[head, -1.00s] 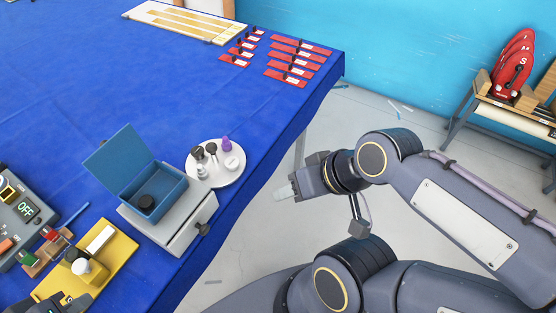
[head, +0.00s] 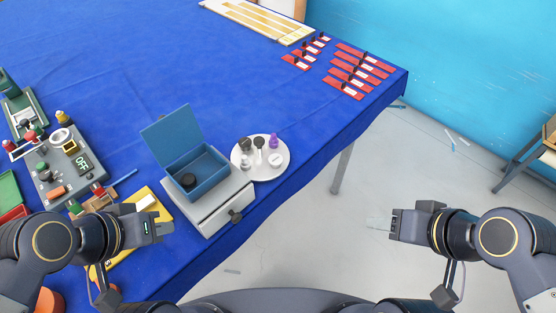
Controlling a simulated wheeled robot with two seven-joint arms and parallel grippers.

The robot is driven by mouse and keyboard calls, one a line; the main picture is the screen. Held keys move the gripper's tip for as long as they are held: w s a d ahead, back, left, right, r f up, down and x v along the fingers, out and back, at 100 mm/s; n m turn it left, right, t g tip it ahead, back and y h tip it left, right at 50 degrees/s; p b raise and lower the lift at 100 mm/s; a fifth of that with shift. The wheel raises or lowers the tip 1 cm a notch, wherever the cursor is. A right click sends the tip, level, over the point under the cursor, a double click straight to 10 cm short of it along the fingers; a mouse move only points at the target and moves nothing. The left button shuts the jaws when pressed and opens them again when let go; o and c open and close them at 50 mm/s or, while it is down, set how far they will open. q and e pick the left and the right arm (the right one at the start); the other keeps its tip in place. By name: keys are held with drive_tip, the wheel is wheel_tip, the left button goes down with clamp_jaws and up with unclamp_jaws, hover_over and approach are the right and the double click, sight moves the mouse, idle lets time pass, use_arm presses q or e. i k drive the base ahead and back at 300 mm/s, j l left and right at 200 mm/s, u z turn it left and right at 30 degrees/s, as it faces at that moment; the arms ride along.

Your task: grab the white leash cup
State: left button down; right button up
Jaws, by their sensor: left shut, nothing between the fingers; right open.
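A small white round piece, which looks like the white leash cup (head: 276,159), lies on the right part of a round white plate (head: 262,175) on the blue table. Beside it on the plate stand a purple piece (head: 273,141) and several dark and grey pieces. My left gripper (head: 168,229) is shut and empty, over the yellow board near the table's front edge, left of the plate. My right gripper (head: 378,222) is open and empty over the floor, right of the table and away from the plate.
An open blue box (head: 209,172) with a black round piece in it sits on a grey drawer unit (head: 222,205), just left of the plate. A yellow board (head: 126,250) and a grey control box (head: 62,170) lie further left. Red cards (head: 350,83) lie at the back; the middle is clear.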

sight(276, 160)
drive_tip(key=i+l, duration=0.45)
drive_tip(key=l, duration=0.25)
drive_tip(key=i+l+u, duration=0.1)
drive_tip(key=u, duration=0.3)
drive_tip(key=i+l+u, duration=0.1)
drive_tip(key=l+u, duration=0.45)
drive_tip(key=u, duration=1.1)
drive_tip(key=i+l, duration=0.05)
